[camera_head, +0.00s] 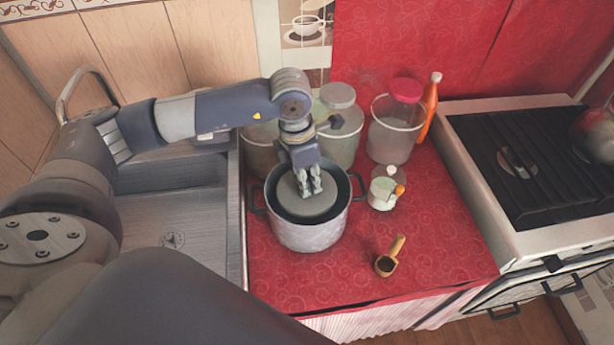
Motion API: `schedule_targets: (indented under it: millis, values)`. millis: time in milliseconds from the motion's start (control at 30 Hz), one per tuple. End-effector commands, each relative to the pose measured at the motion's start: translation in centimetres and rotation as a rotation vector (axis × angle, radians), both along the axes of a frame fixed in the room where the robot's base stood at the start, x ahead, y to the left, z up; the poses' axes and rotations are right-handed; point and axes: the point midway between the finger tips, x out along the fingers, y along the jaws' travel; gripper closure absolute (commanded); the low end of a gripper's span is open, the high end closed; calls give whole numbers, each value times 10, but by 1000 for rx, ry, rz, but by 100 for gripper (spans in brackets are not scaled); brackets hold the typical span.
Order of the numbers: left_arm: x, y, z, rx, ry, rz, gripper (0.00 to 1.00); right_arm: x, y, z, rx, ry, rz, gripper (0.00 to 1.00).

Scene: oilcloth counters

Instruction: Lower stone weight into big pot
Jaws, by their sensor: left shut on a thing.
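The big pot (310,236) is a grey metal pot with two side handles, upright on the red counter. The stone weight (297,207) is a round grey disc within the pot's rim, with a dark ring of the pot's inside around it. My left gripper (310,192) reaches down from above the pot, shut on the stone weight near its middle. The fingers hide the part they grip. How deep the weight sits, and whether it touches anything below, I cannot tell. My right gripper is not in view.
A small jar (382,193) is close right of the pot. A wooden scoop (390,257) lies in front. The sink (180,215) is left, the stove (530,160) right.

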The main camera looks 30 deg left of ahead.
Motion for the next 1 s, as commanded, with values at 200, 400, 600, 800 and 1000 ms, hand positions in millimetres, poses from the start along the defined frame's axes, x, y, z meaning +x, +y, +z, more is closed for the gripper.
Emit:
schedule_targets:
  millis: [200,400,600,800,1000]
  values:
    - [1,0,-11,-1,-3,0,100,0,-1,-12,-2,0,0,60]
    - [1,0,-20,-1,-3,0,100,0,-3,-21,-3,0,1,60]
    - [1,0,-30,-1,-3,0,100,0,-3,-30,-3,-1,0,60]
    - [1,0,-39,-1,-3,0,100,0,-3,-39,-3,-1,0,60]
    - [1,0,-48,-1,-3,0,100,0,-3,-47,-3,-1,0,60]
